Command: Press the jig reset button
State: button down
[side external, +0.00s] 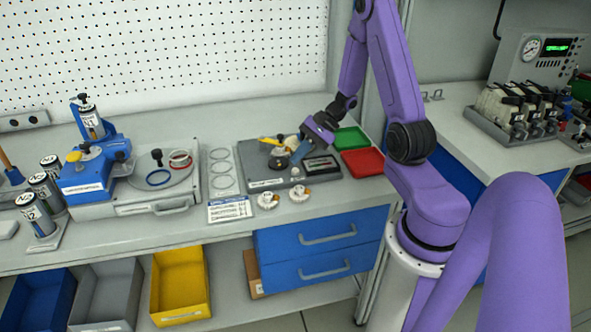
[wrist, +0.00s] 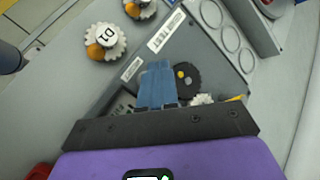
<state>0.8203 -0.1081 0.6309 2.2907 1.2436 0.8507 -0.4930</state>
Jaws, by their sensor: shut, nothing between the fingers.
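The jig (side external: 248,168) is a dark grey plate on the bench with a small display, a yellow lever (side external: 270,141) and a black round part (side external: 278,160). My gripper (side external: 293,160) is low over the jig, beside the black round part. In the wrist view its blue fingers (wrist: 156,64) are together, empty, with the tips over the jig plate (wrist: 207,42). The black toothed disc (wrist: 187,80) with a yellow spot is just right of them. I cannot make out which part is the reset button. Whether the fingertips touch anything is unclear.
Two white toothed discs (side external: 268,200) (side external: 299,193) lie in front of the jig. A ringed plate (side external: 222,169) is to its left. Green (side external: 349,140) and red (side external: 362,162) trays stand to its right. A grey fixture (side external: 135,195) is further left.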

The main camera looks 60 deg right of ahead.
jog(key=shift+r, duration=2.3)
jog(key=s+a+r+n+g+h, duration=0.1)
jog(key=s+a+r+n+g, duration=0.15)
jog(key=a+n, duration=0.35)
jog(key=s+a+r+n+g, duration=0.1)
jog(key=s+a+n+g, duration=0.3)
jog(key=a, duration=0.5)
jog(key=s+a+r+n+h, duration=0.2)
jog(key=s+a+n+h, duration=0.1)
jog(key=s+n, duration=0.4)
jog(key=s+a+r+n+t+h, duration=0.1)
jog(key=s+a+r+n+h, duration=0.1)
jog(key=s+n, duration=0.6)
jog(key=a+n+h, duration=0.1)
jog(key=n, duration=0.2)
jog(key=shift+a+r, duration=0.2)
jog(key=shift+r, duration=0.1)
